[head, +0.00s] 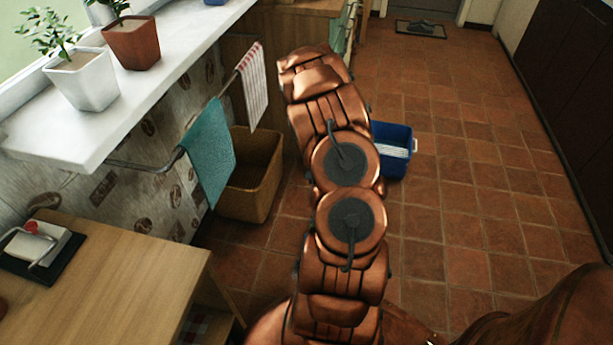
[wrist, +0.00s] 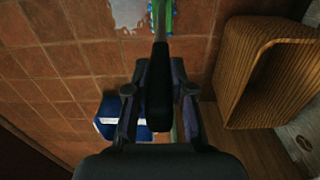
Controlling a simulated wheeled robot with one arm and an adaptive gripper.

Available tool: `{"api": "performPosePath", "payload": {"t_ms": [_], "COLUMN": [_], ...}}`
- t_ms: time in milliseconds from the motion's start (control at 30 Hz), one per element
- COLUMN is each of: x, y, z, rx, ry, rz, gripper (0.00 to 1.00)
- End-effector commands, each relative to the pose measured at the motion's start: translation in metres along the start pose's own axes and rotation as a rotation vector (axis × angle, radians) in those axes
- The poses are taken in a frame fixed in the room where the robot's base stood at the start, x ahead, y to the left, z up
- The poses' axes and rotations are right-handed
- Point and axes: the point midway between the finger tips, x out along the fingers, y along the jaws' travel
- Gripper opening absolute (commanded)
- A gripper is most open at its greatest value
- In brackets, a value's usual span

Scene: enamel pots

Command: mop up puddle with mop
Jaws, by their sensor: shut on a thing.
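In the wrist view, my gripper (wrist: 159,78) is shut on the dark handle of the mop (wrist: 160,47). The handle runs up the picture, away from the gripper, toward a green and pale mop head at the top edge, which is partly cut off. The puddle (wrist: 128,14), a pale shiny patch on the tiles, lies just left of the mop head. I cannot tell whether the head touches the floor. In the head view, my arm hides the gripper, mop and puddle.
A blue bucket (head: 393,166) with a white insert stands right of my arm; it also shows in the wrist view (wrist: 108,118). A wicker basket (head: 251,180) stands left, below a rail with towels. A wooden table (head: 150,275) is near left. Tiled floor is clear at right.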

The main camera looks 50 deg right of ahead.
Motion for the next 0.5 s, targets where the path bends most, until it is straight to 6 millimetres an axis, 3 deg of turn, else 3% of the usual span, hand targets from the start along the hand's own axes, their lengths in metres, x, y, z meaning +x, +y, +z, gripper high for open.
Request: {"api": "performPosePath", "payload": {"t_ms": [500], "x": [0.001], "y": [0.063], "z": [-0.004], "rx": [0.002], "ry": [0.0], "rz": [-0.002], "gripper": [0.0]}}
